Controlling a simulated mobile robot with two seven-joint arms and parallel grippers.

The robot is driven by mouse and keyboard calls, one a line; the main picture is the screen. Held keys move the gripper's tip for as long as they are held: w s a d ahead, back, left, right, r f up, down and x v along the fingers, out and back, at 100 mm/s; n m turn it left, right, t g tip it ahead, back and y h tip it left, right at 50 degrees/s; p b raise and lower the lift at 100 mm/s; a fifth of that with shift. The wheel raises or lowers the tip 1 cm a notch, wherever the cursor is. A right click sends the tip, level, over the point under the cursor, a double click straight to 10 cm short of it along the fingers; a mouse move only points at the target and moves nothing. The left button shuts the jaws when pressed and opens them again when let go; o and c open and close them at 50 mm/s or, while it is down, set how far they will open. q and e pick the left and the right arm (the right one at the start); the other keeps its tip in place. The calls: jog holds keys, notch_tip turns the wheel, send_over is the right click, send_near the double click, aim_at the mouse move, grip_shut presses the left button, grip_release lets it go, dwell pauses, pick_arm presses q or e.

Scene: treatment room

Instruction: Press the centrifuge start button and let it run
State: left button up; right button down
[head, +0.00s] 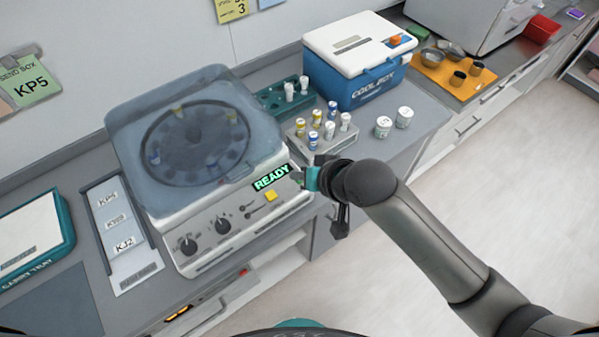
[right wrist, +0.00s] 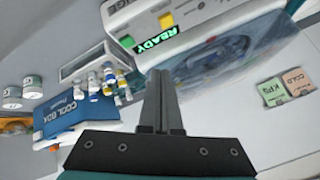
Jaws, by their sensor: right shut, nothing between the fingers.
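The white centrifuge (head: 210,225) stands on the counter with its clear bluish lid (head: 190,110) down over a rotor holding several tubes. Its green display (head: 271,178) reads READY, and it also shows in the right wrist view (right wrist: 154,41). A yellow square button (head: 271,196) sits below the display; it appears near the top of the right wrist view (right wrist: 166,20). My right gripper (head: 301,176) is at the centrifuge's front right corner, right of the display and button. Its fingers (right wrist: 161,75) are shut and empty, apart from the button. My left gripper is out of view.
A tube rack (head: 322,140) and two white jars (head: 394,122) stand right of the centrifuge, with a blue cool box (head: 355,85) behind. A label strip (head: 118,215) and a carry tray (head: 70,235) lie at left. Open floor lies at right.

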jog(key=w+m, duration=0.1)
jog(key=w, duration=0.5)
jog(key=shift+w+d+m+y, duration=0.2)
jog(key=shift+w+m+y, duration=0.1)
jog(key=shift+w+m, duration=0.1)
jog(key=shift+s, duration=0.1)
notch_tip(320, 180, down, 8)
jog(key=b, duration=0.8)
jog(key=shift+b, duration=0.3)
jog(key=shift+f, duration=0.4)
jog(key=shift+f, duration=0.15)
dwell(1.1)
jog(key=shift+f, duration=0.3)
